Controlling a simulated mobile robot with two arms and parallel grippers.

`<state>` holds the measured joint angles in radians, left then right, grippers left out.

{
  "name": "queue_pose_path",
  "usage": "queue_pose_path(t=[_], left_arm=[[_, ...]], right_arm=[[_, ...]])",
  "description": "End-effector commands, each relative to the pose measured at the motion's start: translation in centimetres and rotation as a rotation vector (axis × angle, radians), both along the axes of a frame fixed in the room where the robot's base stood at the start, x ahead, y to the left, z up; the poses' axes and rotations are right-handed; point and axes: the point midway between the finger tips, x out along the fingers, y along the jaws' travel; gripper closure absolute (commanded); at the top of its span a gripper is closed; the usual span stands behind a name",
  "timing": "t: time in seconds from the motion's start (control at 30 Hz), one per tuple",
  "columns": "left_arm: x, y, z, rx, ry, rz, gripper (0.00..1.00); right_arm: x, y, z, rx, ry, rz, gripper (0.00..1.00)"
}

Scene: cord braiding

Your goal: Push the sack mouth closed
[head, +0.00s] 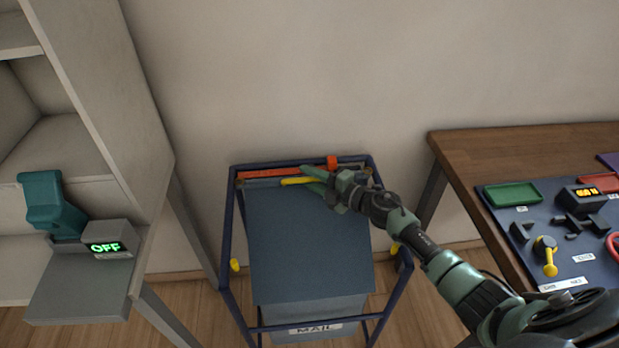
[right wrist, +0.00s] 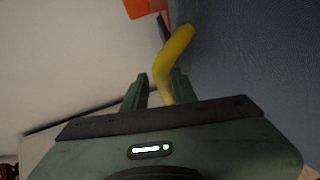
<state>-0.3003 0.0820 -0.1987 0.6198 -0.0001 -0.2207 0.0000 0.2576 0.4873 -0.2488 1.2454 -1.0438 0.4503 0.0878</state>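The blue-grey mail sack (head: 310,240) hangs in a dark blue frame (head: 228,230) against the wall. Its top is narrow, with an orange-red bar (head: 268,173) along the back edge and a yellow handle (head: 291,181) just in front. My right gripper (head: 311,178) is at the top of the sack, by the handle. In the right wrist view the bent yellow handle (right wrist: 172,60) runs between the parted fingers (right wrist: 158,88), close to the right finger, with a gap on the left. The sack's inside is hidden. My left gripper is not in view.
A wooden table (head: 520,150) on the right carries a dark panel (head: 505,238) with a green tray (head: 512,195). A grey shelf unit (head: 130,130) stands on the left, with a teal device (head: 48,205) and a display (head: 106,247) reading OFF.

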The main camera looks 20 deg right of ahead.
Motion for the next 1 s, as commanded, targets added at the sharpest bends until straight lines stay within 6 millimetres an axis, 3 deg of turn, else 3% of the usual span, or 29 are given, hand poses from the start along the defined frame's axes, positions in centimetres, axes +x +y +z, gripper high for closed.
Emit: queue_pose_path(t=[0.47,0.8,1.0], left_arm=[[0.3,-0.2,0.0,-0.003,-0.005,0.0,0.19],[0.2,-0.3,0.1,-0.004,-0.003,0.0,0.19],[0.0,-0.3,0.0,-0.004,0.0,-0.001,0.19]], right_arm=[[-0.5,0.0,-0.6,-0.003,0.01,0.002,0.64],[-5.0,-2.6,0.2,-0.005,0.009,0.001,0.64],[-6.8,-3.6,0.7,-0.002,0.004,0.001,0.64]])
